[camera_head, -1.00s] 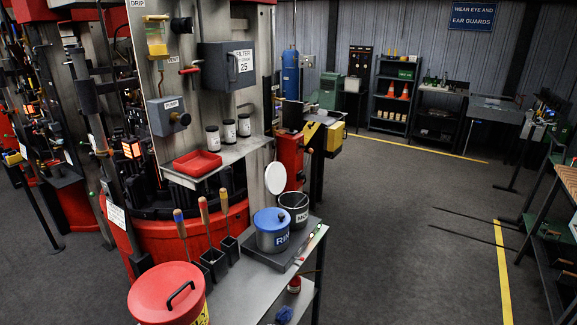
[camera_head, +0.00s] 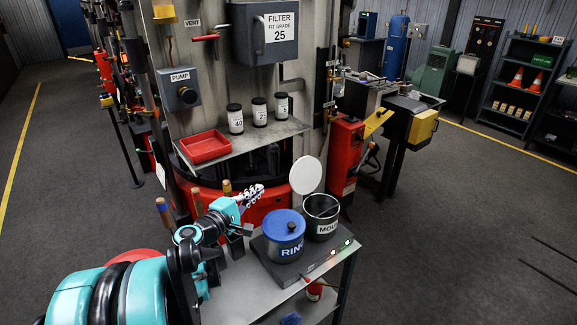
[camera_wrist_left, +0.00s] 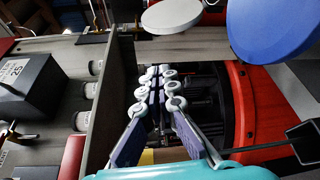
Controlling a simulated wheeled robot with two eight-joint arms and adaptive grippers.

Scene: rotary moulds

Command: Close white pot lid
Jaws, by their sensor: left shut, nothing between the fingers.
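The white round lid (camera_head: 307,175) stands upright, tilted open at the back of a dark pot (camera_head: 321,228) whose label begins "MOU". The pot's mouth is uncovered. In the left wrist view the white lid (camera_wrist_left: 171,14) is at the top, beside the blue lid (camera_wrist_left: 275,28). My left gripper (camera_head: 257,191) is shut and empty, to the left of the white lid and apart from it. Its fingertips also show in the left wrist view (camera_wrist_left: 165,80), close together. My right gripper is not in view.
A blue-lidded pot (camera_head: 284,246) stands left of the dark pot on a dark slab on the grey bench (camera_head: 241,288). Wooden-handled tools (camera_head: 227,188) stand beside my arm. A red tray (camera_head: 205,147) sits on a shelf behind. Open floor lies to the right.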

